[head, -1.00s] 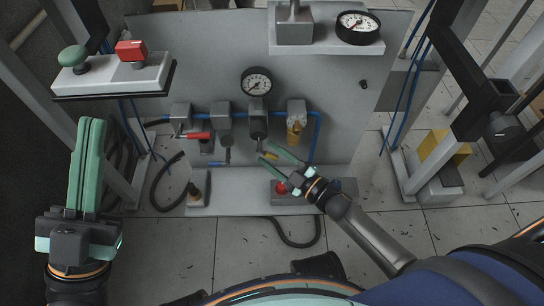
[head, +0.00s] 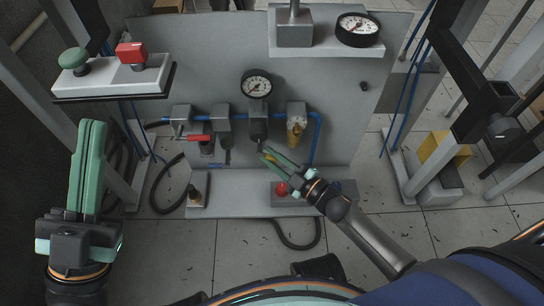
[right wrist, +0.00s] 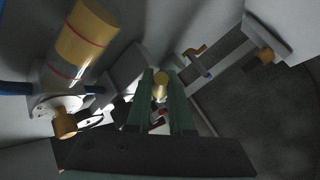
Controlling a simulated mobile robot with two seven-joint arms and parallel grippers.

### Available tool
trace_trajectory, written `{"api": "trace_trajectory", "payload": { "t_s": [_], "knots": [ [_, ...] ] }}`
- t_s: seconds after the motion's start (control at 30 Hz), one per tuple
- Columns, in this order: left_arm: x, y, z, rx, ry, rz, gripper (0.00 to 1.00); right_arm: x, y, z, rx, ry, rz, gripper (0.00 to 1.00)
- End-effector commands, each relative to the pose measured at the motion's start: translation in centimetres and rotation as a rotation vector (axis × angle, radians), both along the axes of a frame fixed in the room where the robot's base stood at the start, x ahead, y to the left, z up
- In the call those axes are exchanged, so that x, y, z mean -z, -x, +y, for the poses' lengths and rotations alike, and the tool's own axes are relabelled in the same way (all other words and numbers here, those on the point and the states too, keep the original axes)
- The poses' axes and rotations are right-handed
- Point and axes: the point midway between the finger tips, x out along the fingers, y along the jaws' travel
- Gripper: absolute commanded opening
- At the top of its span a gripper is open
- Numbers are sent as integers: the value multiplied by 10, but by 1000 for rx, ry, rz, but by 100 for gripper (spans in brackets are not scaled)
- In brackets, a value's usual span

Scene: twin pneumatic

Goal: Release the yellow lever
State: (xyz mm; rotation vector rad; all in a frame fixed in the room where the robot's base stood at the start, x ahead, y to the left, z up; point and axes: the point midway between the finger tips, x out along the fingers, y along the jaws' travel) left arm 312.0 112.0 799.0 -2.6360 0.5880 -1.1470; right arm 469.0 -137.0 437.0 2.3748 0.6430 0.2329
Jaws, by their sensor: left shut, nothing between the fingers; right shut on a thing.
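The yellow lever (head: 270,156) is low on the grey panel in the head view, below a pressure gauge and a dark filter body. My right gripper (head: 266,153) is shut on the lever. In the right wrist view its yellow end (right wrist: 160,88) shows between the green fingers, and the fingers hide part of it. My left gripper (head: 92,124) is shut and empty at the left, beside the panel and below the button shelf.
A red-handled valve (head: 200,137) and a yellow-brown bowl (head: 295,133) are on the blue air line. A red button (head: 281,188) is just below my right gripper. The button shelf (head: 110,85) overhangs at left.

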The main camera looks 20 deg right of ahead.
Motion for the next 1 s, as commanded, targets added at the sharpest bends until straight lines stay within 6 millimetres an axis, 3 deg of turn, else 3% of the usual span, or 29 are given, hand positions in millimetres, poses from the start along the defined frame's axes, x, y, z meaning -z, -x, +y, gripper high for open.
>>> {"api": "trace_trajectory", "payload": {
  "t_s": [0.17, 0.5, 0.93, 0.97, 1.0],
  "knots": [
    [-10, 0, 1, 1, 4, 2, 0, -5, 0, 0, -1, 20, 6, 0],
    [-57, 2, 8, 12, 46, -15, 0, -10, 1, -3, -1, 153, 46, 0],
    [-57, 3, 7, 20, 40, -16, 0, -6, 1, -4, -1, 177, 50, 0],
    [-57, 3, 7, 20, 40, -16, 0, -6, 1, -4, -1, 177, 49, 23],
    [-57, 3, 7, 20, 40, -16, 0, -6, 1, -4, -1, 177, 49, 28]
  ]
}}
